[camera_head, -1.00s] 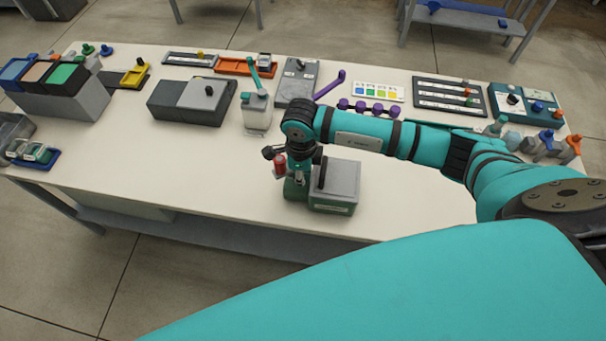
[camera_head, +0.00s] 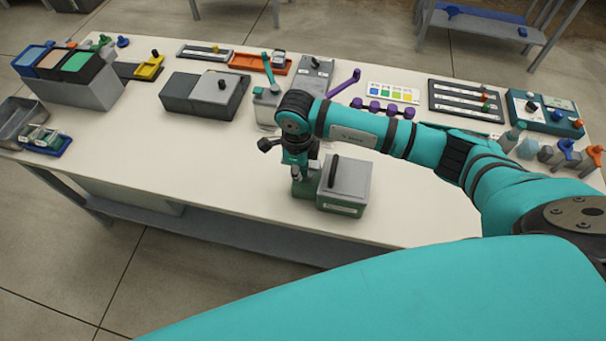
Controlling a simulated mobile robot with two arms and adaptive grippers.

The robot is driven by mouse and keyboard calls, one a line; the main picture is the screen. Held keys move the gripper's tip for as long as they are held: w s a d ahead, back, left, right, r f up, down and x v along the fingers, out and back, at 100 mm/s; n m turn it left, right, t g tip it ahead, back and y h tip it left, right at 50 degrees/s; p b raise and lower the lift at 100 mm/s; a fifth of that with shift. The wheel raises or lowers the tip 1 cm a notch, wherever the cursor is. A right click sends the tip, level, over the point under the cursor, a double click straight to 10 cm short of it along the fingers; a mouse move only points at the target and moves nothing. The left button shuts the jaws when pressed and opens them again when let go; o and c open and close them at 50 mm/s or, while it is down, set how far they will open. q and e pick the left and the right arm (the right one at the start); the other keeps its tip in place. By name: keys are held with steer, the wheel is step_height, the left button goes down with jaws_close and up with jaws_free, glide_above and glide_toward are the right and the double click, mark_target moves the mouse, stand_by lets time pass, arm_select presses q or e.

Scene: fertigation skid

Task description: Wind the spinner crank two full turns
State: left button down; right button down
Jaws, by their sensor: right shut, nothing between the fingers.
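A small grey-topped box with a green base (camera_head: 345,188) stands near the front edge of the table; it looks like the spinner unit. A dark upright bar shows at its left side, and a green block (camera_head: 304,187) adjoins it on the left. The crank itself cannot be made out clearly behind my wrist. My right gripper (camera_head: 299,172) points down just left of the box, over the green block. It is shut with nothing held; whether it touches the unit cannot be told. My left gripper is out of view.
A white bottle (camera_head: 266,105) and a grey panel (camera_head: 312,75) stand behind my right arm. A dark grey box (camera_head: 206,95) is farther left. Colored bins (camera_head: 80,90) stand at the far left.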

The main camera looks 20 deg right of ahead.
steer(key=shift+a, duration=0.3)
steer(key=shift+w+a, duration=0.1)
steer(key=shift+w, duration=0.05)
steer(key=shift+w+a, duration=0.2)
steer(key=shift+w, duration=0.05)
steer(key=shift+w+a+b, duration=0.1)
steer(key=shift+w+b, duration=0.75)
steer(key=shift+w, duration=0.15)
steer(key=shift+w+d+f+b, duration=0.1)
steer(key=shift+w+d+b, duration=0.3)
steer(key=shift+w+b, duration=0.35)
steer(key=shift+w+d, duration=0.15)
steer(key=shift+w, duration=0.1)
